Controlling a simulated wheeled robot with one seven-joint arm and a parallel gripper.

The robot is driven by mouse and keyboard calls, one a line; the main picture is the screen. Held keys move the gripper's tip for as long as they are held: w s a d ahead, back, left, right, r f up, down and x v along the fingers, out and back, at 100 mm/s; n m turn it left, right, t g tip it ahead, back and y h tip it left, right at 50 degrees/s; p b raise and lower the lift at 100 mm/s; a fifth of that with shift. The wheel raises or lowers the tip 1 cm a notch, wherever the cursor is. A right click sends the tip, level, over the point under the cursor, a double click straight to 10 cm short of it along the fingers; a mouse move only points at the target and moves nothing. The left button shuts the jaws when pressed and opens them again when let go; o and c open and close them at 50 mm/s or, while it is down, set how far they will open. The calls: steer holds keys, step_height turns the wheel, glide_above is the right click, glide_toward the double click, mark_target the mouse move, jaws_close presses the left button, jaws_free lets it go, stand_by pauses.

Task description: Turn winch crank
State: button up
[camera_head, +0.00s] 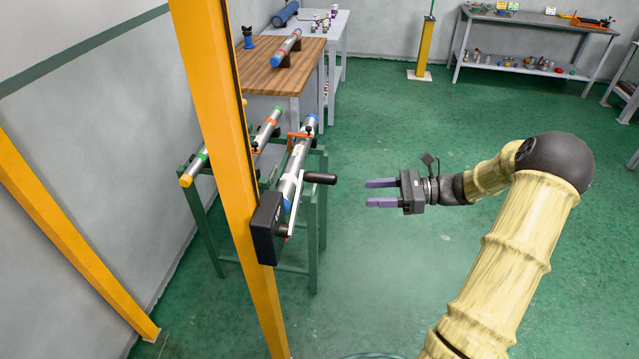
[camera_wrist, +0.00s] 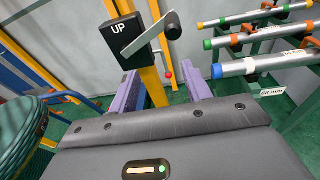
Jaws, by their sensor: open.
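The winch crank is a silver arm with a black handle (camera_head: 319,178). It is mounted on a black winch box (camera_head: 267,228) on a yellow post (camera_head: 222,120). In the wrist view the box (camera_wrist: 121,30) is marked "UP", and the silver crank arm (camera_wrist: 150,34) slants up to the right to its black handle (camera_wrist: 173,25). My gripper (camera_head: 374,193) has purple fingers. It is open and empty, to the right of the handle and apart from it. In the wrist view my gripper's fingers (camera_wrist: 163,90) point toward the post below the crank.
A green rack (camera_head: 315,215) with several pipes stands just behind the post. A wooden-topped bench (camera_head: 270,75) is farther back. A second yellow beam (camera_head: 70,235) leans at the left. Green floor (camera_head: 390,270) is clear around my gripper.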

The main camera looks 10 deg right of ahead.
mark_target(304, 176)
steer(key=d, duration=0.1)
steer(key=d+m+t, duration=0.1)
steer(key=d+r+t+y, duration=0.1)
steer(key=shift+w+d, duration=0.15)
steer(key=shift+w, duration=0.25)
steer(key=shift+f, duration=0.1)
steer(key=p+x, duration=0.3)
steer(key=x, duration=1.4)
steer(key=shift+a+p, duration=0.25)
steer(key=shift+p, duration=0.05)
jaws_close()
